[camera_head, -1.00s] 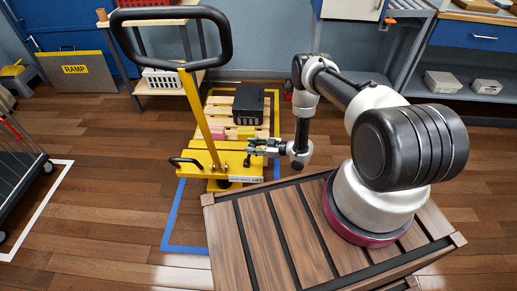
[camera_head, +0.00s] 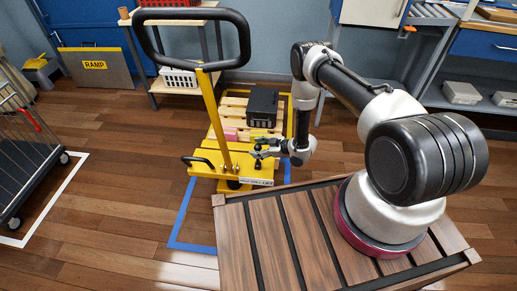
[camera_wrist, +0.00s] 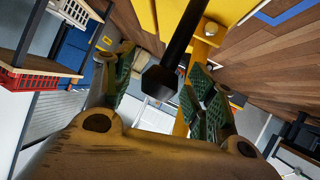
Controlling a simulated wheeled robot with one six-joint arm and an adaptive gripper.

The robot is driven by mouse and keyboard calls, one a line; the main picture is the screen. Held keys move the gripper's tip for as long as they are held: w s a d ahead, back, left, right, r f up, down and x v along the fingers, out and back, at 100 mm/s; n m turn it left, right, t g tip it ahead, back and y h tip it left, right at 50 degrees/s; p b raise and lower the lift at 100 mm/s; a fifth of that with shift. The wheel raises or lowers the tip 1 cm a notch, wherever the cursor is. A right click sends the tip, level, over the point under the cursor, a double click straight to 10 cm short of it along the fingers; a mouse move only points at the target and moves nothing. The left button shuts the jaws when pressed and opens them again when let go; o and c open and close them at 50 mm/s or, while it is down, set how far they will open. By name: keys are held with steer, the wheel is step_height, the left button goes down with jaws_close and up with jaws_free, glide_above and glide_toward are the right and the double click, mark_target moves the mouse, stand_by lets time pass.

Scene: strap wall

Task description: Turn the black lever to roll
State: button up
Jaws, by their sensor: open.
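A yellow pallet cart (camera_head: 218,172) stands on the floor, with a tall tilted pole and a black loop handle (camera_head: 147,40). In the wrist view, a black lever (camera_wrist: 180,45) with a thick, faceted end reaches down from the yellow body. My gripper (camera_head: 258,153) is at the right side of the cart's front, near the pole. In the wrist view my gripper (camera_wrist: 162,92) is open, with its green-padded fingers on either side of the lever's end. I cannot tell whether either touches it. In the head view the lever at my gripper is too small to make out.
A black case (camera_head: 263,105) sits on the pallet behind the pole. A black bent bar (camera_head: 197,160) sticks out at the cart's left. A slatted wooden deck (camera_head: 290,240) lies in front. A wire trolley (camera_head: 30,160) stands at left; floor between is clear.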

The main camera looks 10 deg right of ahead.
steer(key=v, duration=1.2)
